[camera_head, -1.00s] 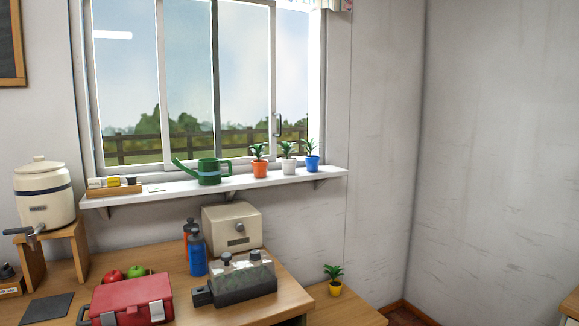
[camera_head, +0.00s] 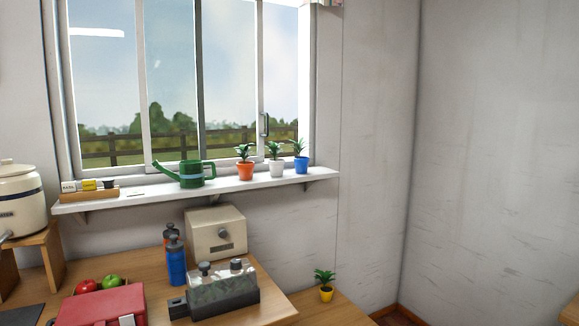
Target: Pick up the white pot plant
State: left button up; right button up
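The white pot plant (camera_head: 276,167) stands upright on the white window shelf (camera_head: 130,199), with green leaves above its pot. It is between an orange pot plant (camera_head: 245,169) on its left and a blue pot plant (camera_head: 300,163) on its right, with small gaps. Neither of my grippers shows in the head view.
A green watering can (camera_head: 190,174) and a small box tray (camera_head: 90,195) share the shelf. Below, the wooden counter holds a cream box (camera_head: 216,236), blue bottle (camera_head: 176,266), grey-based case (camera_head: 222,302), red box (camera_head: 100,308) and, lower right, a yellow pot plant (camera_head: 326,292).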

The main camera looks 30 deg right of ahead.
aim_at(276, 165)
jog(key=i+l+z, duration=0.15)
jog(key=l, duration=0.4)
jog(key=i+l+z, duration=0.1)
jog(key=i+l, duration=0.3)
jog(key=i+l+z, duration=0.15)
jog(key=l, duration=0.4)
jog(key=i+l+z, duration=0.15)
jog(key=i+l, duration=0.3)
